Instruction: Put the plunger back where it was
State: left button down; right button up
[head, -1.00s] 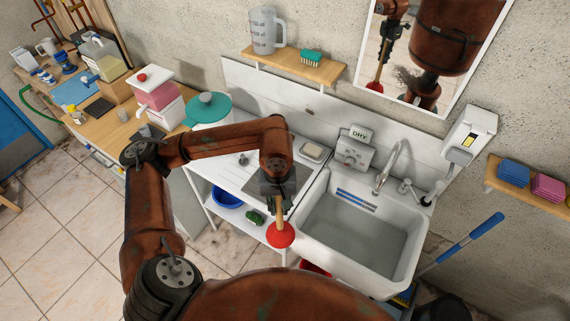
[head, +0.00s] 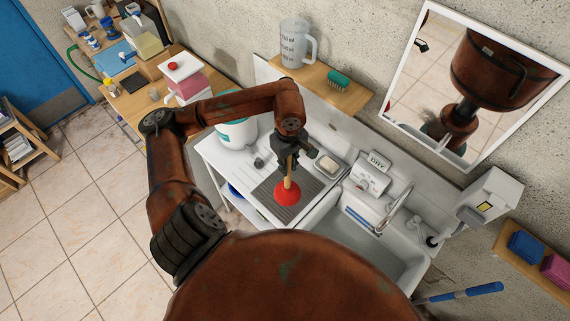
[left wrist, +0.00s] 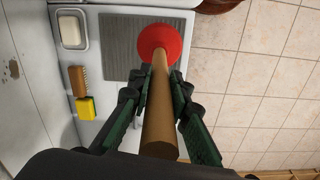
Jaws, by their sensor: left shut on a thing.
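The plunger has a wooden handle and a red rubber cup (head: 287,193). My left gripper (head: 289,160) is shut on the handle, with the cup hanging below it. In the head view the cup shows in front of the grey ribbed mat (head: 265,201) on the white drainboard; I cannot tell whether it touches. In the left wrist view the handle (left wrist: 159,105) runs between the green fingers (left wrist: 158,108), and the red cup (left wrist: 160,42) overlaps the mat's right edge. My right gripper is not in view.
A sink (head: 370,245) with a tap lies right of the drainboard. A soap dish (head: 328,166) sits behind the mat. A white tub (head: 236,133) with a teal lid stands at the left. In the left wrist view a brush (left wrist: 78,80) and yellow sponge (left wrist: 85,108) lie left of the mat.

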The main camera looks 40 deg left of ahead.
pick_arm(q)
jog(key=w+a+f+p, duration=0.2)
jog(key=f, duration=0.3)
jog(key=w+a+f+p, duration=0.2)
jog(key=f, duration=0.3)
jog(key=shift+w+a, duration=0.35)
jog(key=shift+w, duration=0.05)
jog(key=c, duration=2.3)
grip_release()
jog(key=o, duration=0.5)
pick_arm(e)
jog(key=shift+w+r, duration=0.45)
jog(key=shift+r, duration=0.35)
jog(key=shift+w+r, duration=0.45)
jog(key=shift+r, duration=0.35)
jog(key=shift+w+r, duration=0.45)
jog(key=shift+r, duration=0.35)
pick_arm(q)
jog(key=shift+s, duration=0.1)
